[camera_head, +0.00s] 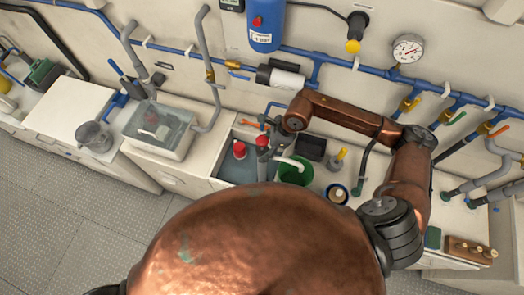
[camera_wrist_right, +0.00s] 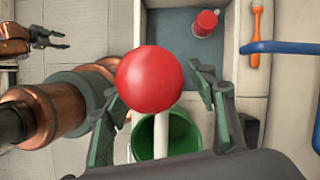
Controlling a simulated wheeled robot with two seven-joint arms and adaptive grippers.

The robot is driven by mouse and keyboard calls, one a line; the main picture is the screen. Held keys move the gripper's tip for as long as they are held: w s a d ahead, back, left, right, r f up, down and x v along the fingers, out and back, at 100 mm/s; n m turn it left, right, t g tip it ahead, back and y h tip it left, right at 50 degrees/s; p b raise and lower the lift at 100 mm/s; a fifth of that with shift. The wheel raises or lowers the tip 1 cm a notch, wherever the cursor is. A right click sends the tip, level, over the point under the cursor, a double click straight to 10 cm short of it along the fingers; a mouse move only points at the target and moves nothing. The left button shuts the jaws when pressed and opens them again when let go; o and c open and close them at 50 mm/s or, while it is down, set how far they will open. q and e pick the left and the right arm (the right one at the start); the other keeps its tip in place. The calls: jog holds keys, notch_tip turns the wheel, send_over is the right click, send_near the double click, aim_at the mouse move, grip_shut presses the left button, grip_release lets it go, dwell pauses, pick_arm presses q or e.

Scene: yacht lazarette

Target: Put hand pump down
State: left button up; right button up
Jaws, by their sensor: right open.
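The hand pump (camera_head: 262,152) stands at the right end of the sink, with a red ball knob on top. In the right wrist view its red knob (camera_wrist_right: 150,80) is close up and covers most of its body. Its white spout (camera_wrist_right: 162,130) reaches over the green bucket (camera_head: 296,168). My right gripper (camera_wrist_right: 155,92) is open, its green-padded fingers on either side of the knob with gaps visible. In the head view the right gripper (camera_head: 272,128) is small and partly hidden by its wrist. My left gripper (camera_wrist_right: 62,40) shows in the right wrist view, open and empty.
A red-topped item (camera_head: 239,150) stands in the sink (camera_head: 228,172). A black box (camera_head: 311,147) and a yellow-topped bottle (camera_head: 337,159) stand right of the bucket. A clear tub (camera_head: 160,130) sits on the left counter. Blue pipes (camera_head: 330,60) run along the wall behind.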

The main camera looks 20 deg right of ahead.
jog(key=b+v, duration=0.2)
jog(key=v, duration=0.7)
jog(key=shift+d+r, duration=0.1)
jog(key=shift+r, duration=0.05)
jog(key=shift+s, duration=0.1)
